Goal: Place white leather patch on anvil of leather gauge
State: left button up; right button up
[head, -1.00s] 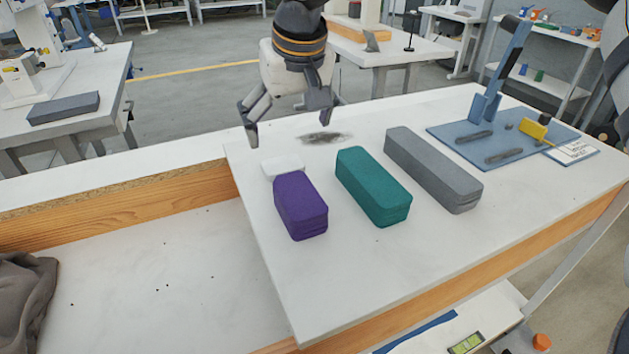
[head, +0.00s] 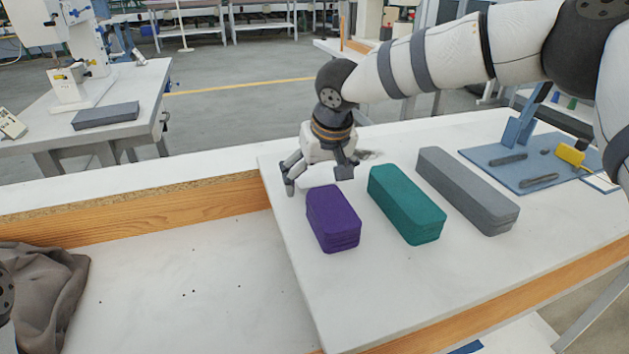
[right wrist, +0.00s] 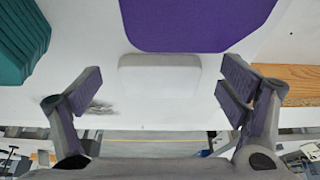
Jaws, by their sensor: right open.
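The white leather patch (right wrist: 158,77) is a pale rounded rectangle lying flat on the table beside the purple stack in the right wrist view. In the head view it cannot be made out behind my right gripper. My right gripper (head: 318,182) is open and empty just behind the purple stack; in the right wrist view its fingers (right wrist: 160,92) stand apart on either side of the patch. A blue plate (head: 530,163) with an upright blue part and a yellow block, perhaps the leather gauge, is at the right; I cannot tell its anvil. My left gripper is out of view.
Purple (head: 333,222), teal (head: 406,205) and grey (head: 467,188) stacks stand in a row on the white table (head: 480,270). A dark smudge (right wrist: 95,108) marks the tabletop. Brown cloth (head: 45,300) lies at lower left. The tabletop in front of the stacks is clear.

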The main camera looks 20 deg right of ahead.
jog(key=c, duration=1.1)
